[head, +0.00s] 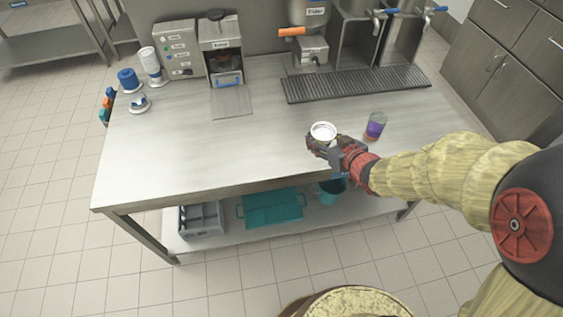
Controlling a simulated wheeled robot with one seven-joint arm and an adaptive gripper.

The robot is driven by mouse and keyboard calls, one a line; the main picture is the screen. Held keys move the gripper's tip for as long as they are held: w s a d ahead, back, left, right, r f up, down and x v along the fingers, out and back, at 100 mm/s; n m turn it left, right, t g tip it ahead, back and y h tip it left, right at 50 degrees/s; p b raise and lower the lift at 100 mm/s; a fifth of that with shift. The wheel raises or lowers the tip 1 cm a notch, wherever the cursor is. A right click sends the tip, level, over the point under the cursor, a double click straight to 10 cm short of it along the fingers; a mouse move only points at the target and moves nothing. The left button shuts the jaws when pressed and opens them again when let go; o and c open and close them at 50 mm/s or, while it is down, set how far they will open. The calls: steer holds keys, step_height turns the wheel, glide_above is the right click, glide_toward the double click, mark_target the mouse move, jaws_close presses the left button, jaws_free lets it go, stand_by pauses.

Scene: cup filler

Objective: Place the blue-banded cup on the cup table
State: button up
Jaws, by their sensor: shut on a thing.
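My gripper (318,145) is shut on a white cup (323,130) near the right front part of the steel table (200,160). The cup's pale round rim shows above the fingers. The fingers cover its side, so I cannot see whether it has a blue band. I cannot tell whether its base touches the tabletop. No readable label tells me which surface is the cup table. Another steel table (45,50) stands at the back left, with a small blue label on its top.
Machines (222,62) and a black drip grate (355,84) line the back. Blue and white items (129,80) stand at the left corner. The table's middle and left front are clear.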

steer(key=shift+s+a+f, duration=0.15)
steer(key=shift+f, duration=0.05)
steer(key=b+x, duration=0.1)
steer(key=x, duration=0.4)
steer(key=s+f+b+x, duration=0.1)
steer(key=b+x, duration=0.1)
steer(key=x, duration=0.3)
steer(key=b+x, duration=0.2)
steer(key=x, duration=0.4)
steer(key=shift+s+a+f, duration=0.1)
steer(key=shift+a+f, duration=0.1)
steer(key=shift+a, duration=0.25)
steer(key=shift+a+f+b, duration=0.1)
steer(key=shift+f+b, duration=0.2)
steer(key=shift+b, duration=0.05)
steer(key=shift+w+a+f+b, duration=0.15)
steer(key=shift+f+b, duration=0.1)
steer(key=shift+f, duration=0.55)
steer(key=shift+w+d+f+b, duration=0.15)
steer(key=shift+f+b, duration=0.1)
steer(key=shift+f, duration=0.5)
steer(key=shift+f, duration=0.15)
steer(key=o, duration=1.4)
